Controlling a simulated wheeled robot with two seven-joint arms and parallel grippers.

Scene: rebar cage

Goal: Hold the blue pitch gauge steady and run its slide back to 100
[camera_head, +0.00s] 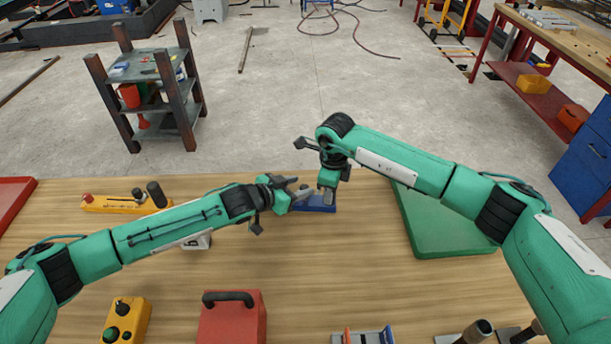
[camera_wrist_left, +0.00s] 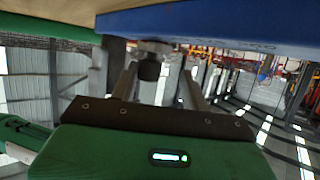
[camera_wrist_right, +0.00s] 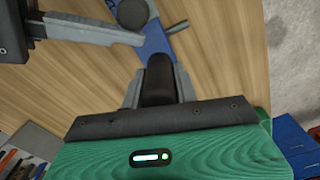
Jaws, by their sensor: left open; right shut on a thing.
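The blue pitch gauge (camera_head: 318,207) lies on the wooden table, partly hidden by my grippers. My right gripper (camera_head: 328,190) comes down on it and is shut on its dark upright grip (camera_wrist_right: 158,82), shown in the right wrist view. My left gripper (camera_head: 301,188) is open at the gauge's left side. In the left wrist view the gauge's blue edge (camera_wrist_left: 215,22) spans the top, and a dark knob with a metal stem (camera_wrist_left: 150,66) sits between the open fingers. I cannot tell whether they touch it. The slide's reading is too small to read.
A green mat (camera_head: 440,228) lies to the right. A yellow tool (camera_head: 118,204) lies at the left. A red case (camera_head: 232,318) and a yellow button box (camera_head: 126,320) stand at the front. Bare table lies in front of the gauge.

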